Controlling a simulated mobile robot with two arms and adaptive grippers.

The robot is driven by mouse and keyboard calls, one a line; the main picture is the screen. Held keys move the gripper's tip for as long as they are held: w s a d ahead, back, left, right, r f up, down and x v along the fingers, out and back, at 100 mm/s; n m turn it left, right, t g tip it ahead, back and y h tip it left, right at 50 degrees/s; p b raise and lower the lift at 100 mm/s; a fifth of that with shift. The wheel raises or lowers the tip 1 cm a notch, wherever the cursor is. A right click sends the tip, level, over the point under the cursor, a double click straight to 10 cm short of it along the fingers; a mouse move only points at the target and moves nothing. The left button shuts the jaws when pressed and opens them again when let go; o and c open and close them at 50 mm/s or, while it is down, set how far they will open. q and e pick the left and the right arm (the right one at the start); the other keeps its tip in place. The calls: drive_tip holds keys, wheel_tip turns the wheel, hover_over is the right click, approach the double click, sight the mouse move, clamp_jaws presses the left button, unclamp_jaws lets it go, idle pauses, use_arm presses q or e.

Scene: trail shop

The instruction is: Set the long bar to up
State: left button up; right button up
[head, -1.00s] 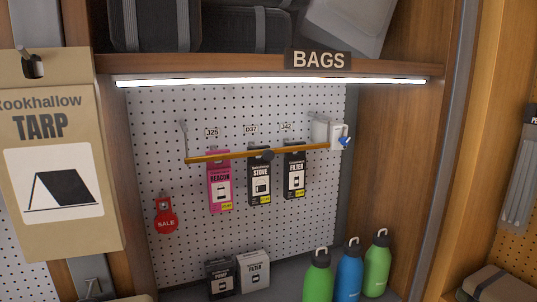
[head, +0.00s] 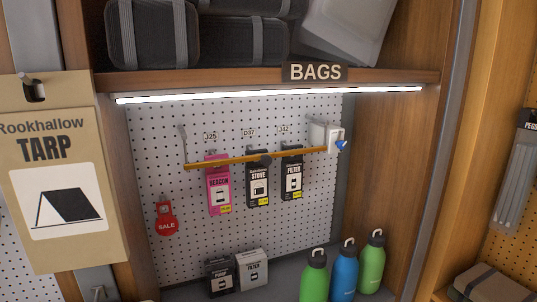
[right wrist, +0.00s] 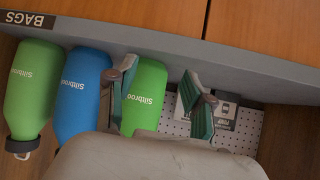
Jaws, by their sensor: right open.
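A long yellow bar (head: 225,162) runs across the front of the pegboard in the head view, nearly level and slightly higher at its right end. Neither gripper shows in the head view. In the right wrist view my right gripper (right wrist: 163,95) is open and empty, its two green-padded fingers apart, in front of bottles and small boxes. The bar is not visible there.
Pink and black packages (head: 218,188) hang behind the bar. Green and blue bottles (head: 344,270) and small boxes (head: 253,268) stand below. A shelf (head: 200,82) with bags is above, a tarp package (head: 60,180) at left.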

drive_tip(key=w+a+r+n+t+y, duration=0.1)
drive_tip(key=w+a+r+t, duration=0.1)
drive_tip(key=r, duration=1.1)
drive_tip(key=w+a+r+t+y, duration=0.1)
drive_tip(key=w+a+r+t, duration=0.15)
drive_tip(key=r, duration=1.05)
drive_tip(key=n+t+y+p, duration=0.1)
drive_tip(key=t+y+p, duration=0.1)
drive_tip(key=y, duration=0.1)
approach(267, 160)
drive_tip(key=p+x, duration=0.4)
drive_tip(key=x, duration=0.4)
drive_tip(key=shift+w+a+r+p, duration=0.1)
drive_tip(key=shift+w+r+p, duration=0.1)
drive_tip(key=shift+p, duration=0.15)
drive_tip(key=shift+w+a+f, duration=0.15)
drive_tip(key=shift+w, duration=0.3)
clamp_jaws()
